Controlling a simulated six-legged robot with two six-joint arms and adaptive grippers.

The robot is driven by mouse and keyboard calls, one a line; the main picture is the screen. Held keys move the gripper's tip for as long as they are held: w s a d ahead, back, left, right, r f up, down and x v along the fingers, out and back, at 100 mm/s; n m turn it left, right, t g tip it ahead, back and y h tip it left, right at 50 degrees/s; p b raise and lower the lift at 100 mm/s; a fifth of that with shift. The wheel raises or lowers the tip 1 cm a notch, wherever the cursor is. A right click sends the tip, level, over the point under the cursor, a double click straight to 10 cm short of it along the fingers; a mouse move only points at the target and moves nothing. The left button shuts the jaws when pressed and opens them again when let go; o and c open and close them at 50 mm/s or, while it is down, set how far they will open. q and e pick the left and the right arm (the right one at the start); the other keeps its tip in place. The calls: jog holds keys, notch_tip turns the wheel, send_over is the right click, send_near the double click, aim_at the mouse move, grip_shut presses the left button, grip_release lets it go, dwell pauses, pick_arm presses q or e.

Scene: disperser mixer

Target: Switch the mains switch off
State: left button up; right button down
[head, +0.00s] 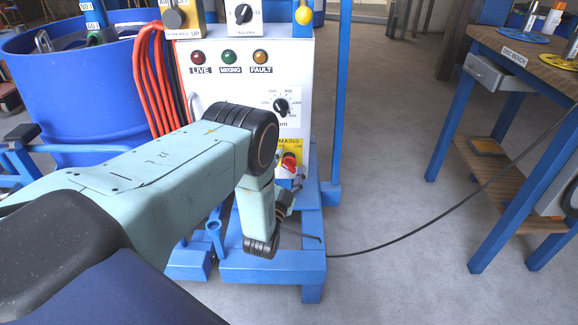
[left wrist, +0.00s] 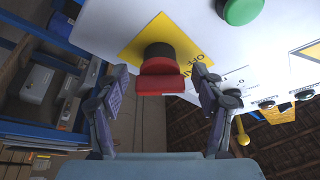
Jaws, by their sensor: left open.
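The mains switch (head: 289,160) is a red knob on a yellow plate, low on the white control panel (head: 210,100) in the head view. In the left wrist view the red switch handle (left wrist: 162,84) stands out from a black collar on the yellow plate (left wrist: 150,38). The lettering beside it is partly legible and looks turned over. My left gripper (head: 294,181) is just below and in front of the switch. In the left wrist view its open fingers (left wrist: 162,88) stand either side of the red handle, with gaps showing. My right gripper is not in view.
Red, green and amber lamps (head: 230,57) and a black dial (head: 281,106) sit above the switch. A blue drum (head: 75,95) stands left, with red cables (head: 155,85) beside the panel. A workbench (head: 530,65) stands right. A black cable (head: 420,220) crosses the open floor between.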

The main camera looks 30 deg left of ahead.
pick_arm(q)
jog(key=v, duration=0.7)
jog(key=shift+s, duration=0.2)
jog(key=shift+d+f, duration=0.1)
